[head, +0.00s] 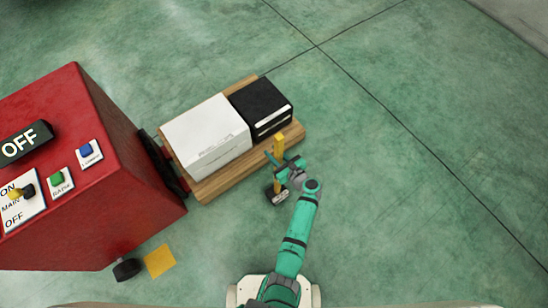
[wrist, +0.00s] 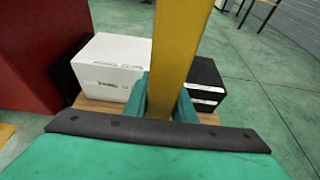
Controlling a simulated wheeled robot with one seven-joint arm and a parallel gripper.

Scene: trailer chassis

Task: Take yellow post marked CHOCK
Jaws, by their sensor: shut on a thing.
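The yellow post (head: 279,148) stands beside the front right edge of the wooden pallet in the head view. A dark block with a pale label (head: 278,196) is at its lower end; the lettering is too small to read. My gripper (head: 284,168) is shut on the post, with teal fingers on either side of it. In the wrist view the post (wrist: 181,45) rises through the middle, close to the camera, between the fingers of my gripper (wrist: 163,104). The lower part of the post is partly hidden by the gripper.
A white box (head: 207,135) and a black box (head: 261,106) sit on the wooden pallet (head: 228,177). A red cabinet (head: 125,185) with switches stands at the left on dark wheels. A yellow square (head: 159,260) lies on the floor. The green floor at right is clear.

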